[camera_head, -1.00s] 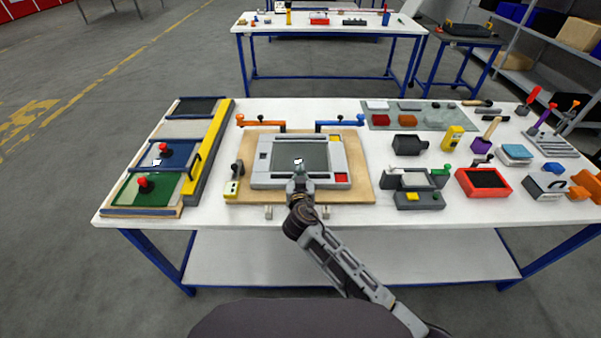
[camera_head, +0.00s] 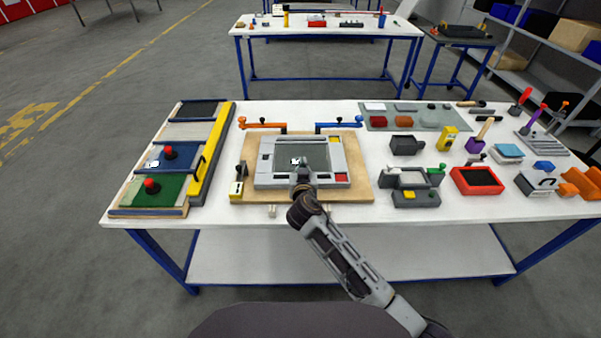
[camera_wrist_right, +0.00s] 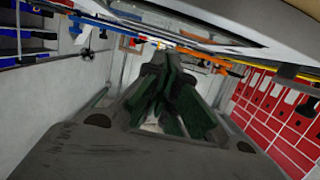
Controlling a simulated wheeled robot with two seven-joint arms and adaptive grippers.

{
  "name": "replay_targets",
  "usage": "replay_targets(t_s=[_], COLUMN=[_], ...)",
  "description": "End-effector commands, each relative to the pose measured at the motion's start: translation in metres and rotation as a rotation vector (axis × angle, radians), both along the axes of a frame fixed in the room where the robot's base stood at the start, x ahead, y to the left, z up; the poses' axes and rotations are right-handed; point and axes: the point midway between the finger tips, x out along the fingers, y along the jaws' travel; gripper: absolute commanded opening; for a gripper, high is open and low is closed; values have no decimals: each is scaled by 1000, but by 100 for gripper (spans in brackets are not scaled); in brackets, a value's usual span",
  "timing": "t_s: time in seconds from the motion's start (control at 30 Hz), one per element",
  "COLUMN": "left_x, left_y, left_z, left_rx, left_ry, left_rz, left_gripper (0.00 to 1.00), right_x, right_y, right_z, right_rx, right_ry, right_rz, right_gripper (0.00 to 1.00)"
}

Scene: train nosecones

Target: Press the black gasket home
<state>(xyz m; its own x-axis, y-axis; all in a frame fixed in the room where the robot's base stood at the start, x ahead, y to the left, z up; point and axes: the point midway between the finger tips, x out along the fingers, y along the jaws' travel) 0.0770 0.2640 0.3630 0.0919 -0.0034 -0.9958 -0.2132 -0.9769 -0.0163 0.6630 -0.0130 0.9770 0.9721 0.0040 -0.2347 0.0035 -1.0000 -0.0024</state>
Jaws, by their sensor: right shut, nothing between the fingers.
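A light grey frame (camera_head: 264,168) lies on a wooden board on the table. A thin dark border, which looks like the black gasket (camera_head: 274,158), runs around the dark grey-green window (camera_head: 317,153) inside it. I cannot tell how deep the border sits. My right gripper (camera_head: 300,163) is shut and empty over the lower edge of the window and hides part of it. I cannot tell whether it touches. In the right wrist view, the dark fingers (camera_wrist_right: 165,92) are together, below a pale slanting surface. My left gripper is out of view.
Orange (camera_head: 262,126) and blue (camera_head: 338,125) clamp arms stand behind the frame. Panels with red knobs and a yellow rail (camera_head: 209,160) lie farther left. Tools and a red tray (camera_head: 457,188) fill the right side.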

Motion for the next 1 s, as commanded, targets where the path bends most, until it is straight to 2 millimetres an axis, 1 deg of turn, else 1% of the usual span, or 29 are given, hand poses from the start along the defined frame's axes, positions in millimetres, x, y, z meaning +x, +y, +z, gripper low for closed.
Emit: replay_targets(t_s=[0.03, 0.27, 0.8, 1.0], left_x=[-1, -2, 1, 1], left_y=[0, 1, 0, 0], left_z=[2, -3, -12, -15], left_rx=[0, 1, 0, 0], left_ry=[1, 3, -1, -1], left_rz=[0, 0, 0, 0], left_gripper=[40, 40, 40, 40], right_x=[0, -19, -71, -87], right_y=[0, 0, 0, 0], right_z=[4, 7, 20, 25], right_rx=[1, 2, 2, 1], right_ry=[-1, -2, -3, -4], right_rz=[1, 0, 0, 1], right_gripper=[0, 0, 0, 0])
